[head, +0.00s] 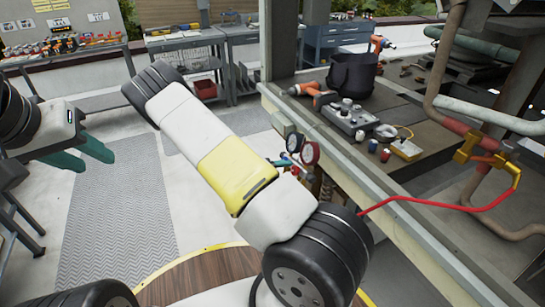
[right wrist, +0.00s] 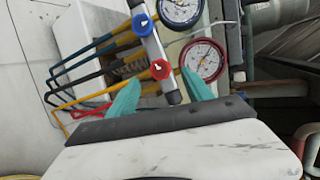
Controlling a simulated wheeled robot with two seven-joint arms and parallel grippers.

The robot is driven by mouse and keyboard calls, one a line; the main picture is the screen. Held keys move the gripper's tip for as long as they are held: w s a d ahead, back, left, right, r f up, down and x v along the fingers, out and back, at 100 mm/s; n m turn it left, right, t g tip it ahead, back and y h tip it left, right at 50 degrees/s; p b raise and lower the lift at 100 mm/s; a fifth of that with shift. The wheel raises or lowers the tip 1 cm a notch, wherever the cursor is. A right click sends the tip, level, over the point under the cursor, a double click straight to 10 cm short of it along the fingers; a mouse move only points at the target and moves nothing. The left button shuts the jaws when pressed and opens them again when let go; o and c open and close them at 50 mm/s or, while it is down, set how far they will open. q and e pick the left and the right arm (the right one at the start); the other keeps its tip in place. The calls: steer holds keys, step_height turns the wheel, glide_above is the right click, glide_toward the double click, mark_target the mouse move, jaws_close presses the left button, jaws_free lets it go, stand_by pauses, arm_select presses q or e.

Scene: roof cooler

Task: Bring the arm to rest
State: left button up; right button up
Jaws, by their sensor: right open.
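My left gripper (head: 90,162) hangs empty at the left of the head view, its two green fingers a little apart. My right arm crosses the middle of the head view, and its gripper is hidden there. In the right wrist view my right gripper (right wrist: 160,92) is open, with green fingers spread. A gauge manifold lies beyond the fingers, with a red knob (right wrist: 160,69) between them, a blue knob (right wrist: 140,22) and a red-rimmed gauge (right wrist: 203,60). I cannot tell if the fingers touch it. Its red-rimmed gauge also shows in the head view (head: 310,152).
A workbench (head: 352,168) at right carries a black bucket (head: 352,74), an orange drill (head: 306,91) and a grey box (head: 350,117). A red hose (head: 440,208) runs to copper pipes. Benches stand at the back. A grey mat (head: 118,215) lies on open floor at left.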

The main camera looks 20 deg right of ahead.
steer(key=v, duration=0.2)
steer(key=shift+a+r, duration=0.1)
steer(key=shift+a, duration=0.15)
steer(key=s+a+r+n+y, duration=0.5)
steer(key=s+r+n, duration=0.2)
steer(key=r+n, duration=0.4)
steer(key=s+a+r+n+t+y, duration=0.1)
steer(key=s+a+r+n+y, duration=0.3)
steer(key=s+r+n, duration=0.4)
steer(key=s+a+r+n+y, duration=0.5)
steer(key=s+r+n, duration=0.2)
steer(key=r+n, duration=0.7)
step_height(320, 180, up, 4)
steer(key=shift+s+a+f+n+y, duration=0.2)
steer(key=shift+s+a+n+y, duration=0.1)
steer(key=shift+s+a, duration=0.1)
